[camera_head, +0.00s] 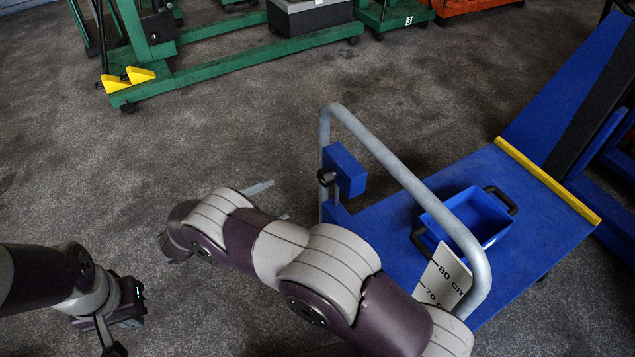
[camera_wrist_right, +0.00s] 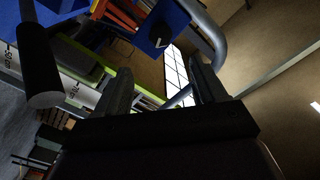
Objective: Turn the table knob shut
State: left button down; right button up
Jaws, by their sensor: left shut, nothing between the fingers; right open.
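The table knob (camera_head: 326,176) is small and dark. It sits on the left side of a blue box (camera_head: 345,170) fixed to the grey tube handle of the blue lift table (camera_head: 380,240). In the right wrist view, a dark knob (camera_wrist_right: 157,34) with a pale pointer shows on the blue box (camera_wrist_right: 172,18), beyond the fingers. My right gripper (camera_head: 272,201) is open and empty, to the left of the knob and apart from it. Its body is partly hidden by my arm. My left gripper (camera_head: 110,335) is shut and empty at the lower left, far from the knob.
The grey tube handle (camera_head: 405,180) arches beside the knob. A blue crate (camera_head: 482,218) and a white height scale (camera_head: 443,280) are at the table. Green trolley frames (camera_head: 240,50) stand at the back. The grey floor between is clear.

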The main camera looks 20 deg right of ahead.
aim_at(321, 179)
jog(key=d, duration=0.4)
jog(key=w+d+p, duration=0.1)
jog(key=d, duration=0.7)
jog(key=shift+w, duration=0.4)
jog(key=c, duration=1.1)
